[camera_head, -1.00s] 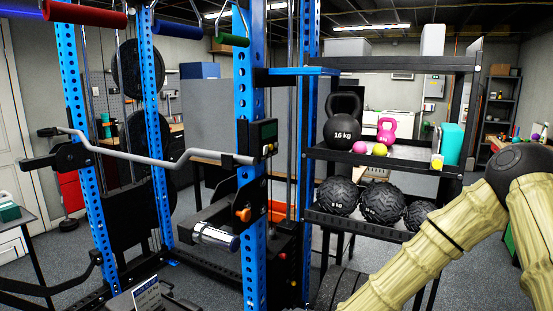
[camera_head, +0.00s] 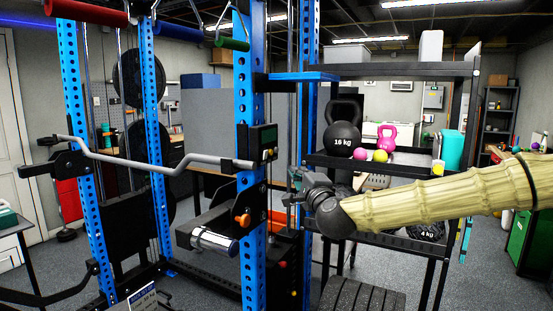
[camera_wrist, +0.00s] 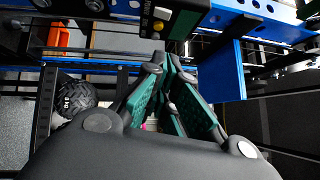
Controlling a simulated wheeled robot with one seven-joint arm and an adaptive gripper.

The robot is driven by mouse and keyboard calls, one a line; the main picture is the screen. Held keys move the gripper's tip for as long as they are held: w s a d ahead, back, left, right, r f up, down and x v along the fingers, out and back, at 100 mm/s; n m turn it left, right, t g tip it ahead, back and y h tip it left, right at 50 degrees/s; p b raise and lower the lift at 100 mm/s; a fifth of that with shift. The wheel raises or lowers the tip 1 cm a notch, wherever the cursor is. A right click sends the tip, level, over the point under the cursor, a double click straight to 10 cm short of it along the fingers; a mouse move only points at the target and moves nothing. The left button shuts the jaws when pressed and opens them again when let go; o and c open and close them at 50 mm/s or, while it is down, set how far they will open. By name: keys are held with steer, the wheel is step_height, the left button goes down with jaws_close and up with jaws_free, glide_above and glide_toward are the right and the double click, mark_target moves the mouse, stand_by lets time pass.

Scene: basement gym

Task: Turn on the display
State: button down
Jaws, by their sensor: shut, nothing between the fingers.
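The display (camera_head: 263,144) is a small dark box with a screen and a few coloured buttons, mounted on the blue front upright (camera_head: 250,95) of the rack. Whether the screen is lit cannot be told.
A curved grey bar (camera_head: 165,165) ends close to the left of the display. An orange knob (camera_head: 242,220) and a chrome roller (camera_head: 213,241) sit below. A shelf rack (camera_head: 400,158) with a kettlebell (camera_head: 343,138) and balls stands behind my arm.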

mark_target(265, 155)
steer(key=shift+w, duration=0.1)
steer(key=a+p+x, duration=0.1)
steer(key=p+x, duration=0.1)
steer(key=x, duration=0.4)
steer(key=a+p+x, duration=0.2)
steer(key=p+x, duration=0.1)
steer(key=x, duration=0.3)
steer(key=shift+r, duration=0.15)
